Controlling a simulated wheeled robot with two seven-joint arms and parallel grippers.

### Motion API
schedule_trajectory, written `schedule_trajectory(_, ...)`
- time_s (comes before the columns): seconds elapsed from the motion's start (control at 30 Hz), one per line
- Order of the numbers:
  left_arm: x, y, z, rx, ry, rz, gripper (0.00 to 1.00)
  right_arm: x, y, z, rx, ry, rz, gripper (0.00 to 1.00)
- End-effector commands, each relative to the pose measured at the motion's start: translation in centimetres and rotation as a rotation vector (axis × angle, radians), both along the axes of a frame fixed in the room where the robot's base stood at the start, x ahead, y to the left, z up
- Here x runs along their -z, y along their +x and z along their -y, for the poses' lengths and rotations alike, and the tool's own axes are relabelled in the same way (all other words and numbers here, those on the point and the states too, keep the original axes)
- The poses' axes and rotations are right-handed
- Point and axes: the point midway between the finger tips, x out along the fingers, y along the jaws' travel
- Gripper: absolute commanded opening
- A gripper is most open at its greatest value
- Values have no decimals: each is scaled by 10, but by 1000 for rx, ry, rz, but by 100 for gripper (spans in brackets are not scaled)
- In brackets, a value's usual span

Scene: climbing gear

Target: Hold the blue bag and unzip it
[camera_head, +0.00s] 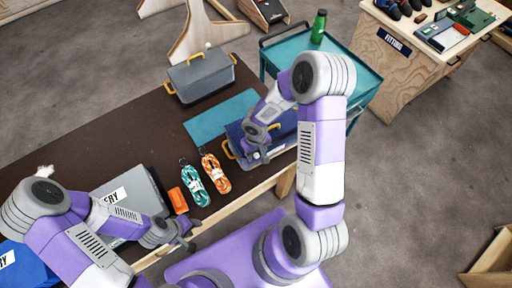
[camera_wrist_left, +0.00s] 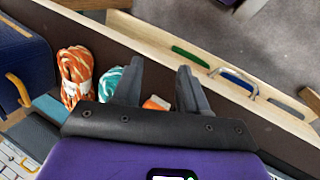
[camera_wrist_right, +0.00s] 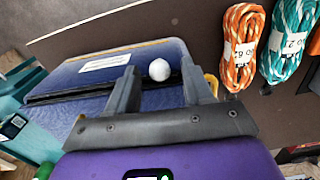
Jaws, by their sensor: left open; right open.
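The blue bag (camera_head: 284,124) lies on the dark table, with yellow handles at its sides. In the right wrist view the bag (camera_wrist_right: 75,75) shows a dark zip line (camera_wrist_right: 70,93), a white label (camera_wrist_right: 104,62) and a round white knob (camera_wrist_right: 159,70). My right gripper (camera_head: 256,155) is open over the bag; the knob appears between its fingers (camera_wrist_right: 160,80), apart from both. My left gripper (camera_head: 190,240) is open and empty near the table's front edge, left of the bag. In the left wrist view the bag (camera_wrist_left: 22,60) is at the left edge.
A teal rope coil (camera_head: 194,186), an orange rope coil (camera_head: 215,173) and an orange block (camera_head: 178,200) lie between my grippers. A grey bag (camera_head: 200,80) stands behind, beside a teal mat (camera_head: 215,118). A teal cart (camera_head: 350,75) with a green bottle (camera_head: 319,27) stands beyond.

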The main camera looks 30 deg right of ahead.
Motion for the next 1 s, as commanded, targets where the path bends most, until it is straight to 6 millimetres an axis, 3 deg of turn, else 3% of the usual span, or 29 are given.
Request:
schedule_trajectory(0.37, 0, 0, 0, 0, 0, 0, 43, 6, 0, 0, -1, 0, 0, 50)
schedule_trajectory(0.7, 0, 0, 0, 0, 0, 1, 43, 6, 0, 0, -1, 0, 0, 0)
schedule_trajectory(0.87, 1, 7, 3, 20, 0, 13, 20, 6, 0, 0, -1, 0, 0, 0)
schedule_trajectory(1.0, 3, 39, 18, 112, 1, 69, 0, 6, 0, 0, -1, 0, 0, 0)
